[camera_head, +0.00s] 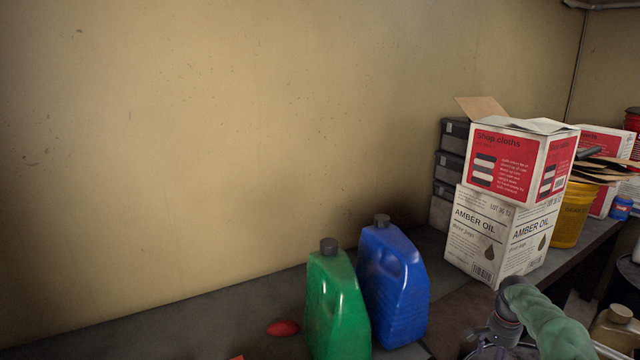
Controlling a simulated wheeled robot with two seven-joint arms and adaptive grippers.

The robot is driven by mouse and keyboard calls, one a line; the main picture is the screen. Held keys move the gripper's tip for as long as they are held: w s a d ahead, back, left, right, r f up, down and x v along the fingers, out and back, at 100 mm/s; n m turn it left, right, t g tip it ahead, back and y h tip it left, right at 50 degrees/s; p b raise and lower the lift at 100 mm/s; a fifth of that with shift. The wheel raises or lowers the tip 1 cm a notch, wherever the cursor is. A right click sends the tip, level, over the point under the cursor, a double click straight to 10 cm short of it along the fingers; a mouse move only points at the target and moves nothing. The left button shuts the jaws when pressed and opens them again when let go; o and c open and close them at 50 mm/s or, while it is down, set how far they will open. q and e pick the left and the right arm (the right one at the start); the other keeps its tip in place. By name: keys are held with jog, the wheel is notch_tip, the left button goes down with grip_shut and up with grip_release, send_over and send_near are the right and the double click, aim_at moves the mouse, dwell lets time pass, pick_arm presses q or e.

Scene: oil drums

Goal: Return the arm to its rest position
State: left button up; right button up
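A green jug (335,305) and a blue jug (394,285) stand on the dark bench (195,325) by the wall. A red object (283,328) lies left of them. A shop cloths box (513,160) sits on an Amber Oil box (480,235). A yellow bucket (572,215) stands behind.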

jog(key=s+a+f+n+y+b, duration=0.1)
jog(key=s+a+f+n+b, duration=0.15)
jog(key=a+f, duration=1)
jog(key=s+a+f+n+y+b, duration=0.25)
jog(key=a+f, duration=0.65)
jog(key=f, duration=0.6)
pick_arm(q)
notch_tip(320, 180, down, 13)
jog(key=b, duration=0.7)
jog(key=shift+w+d+r, duration=0.15)
jog(key=shift+w+d, duration=0.05)
jog(key=shift+w, duration=0.1)
pick_arm(e)
jog(key=s+a+f+n, duration=0.2)
jog(key=s+a+f, duration=0.4)
jog(key=s+a, duration=0.3)
jog(key=s+a+f+n, duration=0.1)
jog(key=s+a+f, duration=0.5)
jog(key=s, duration=1.1)
jog(key=a, duration=0.2)
jog(key=shift+a+f+n, duration=0.2)
jog(key=shift+a+n, duration=0.15)
jog(key=shift+n, duration=0.05)
jog(key=shift+y, duration=0.25)
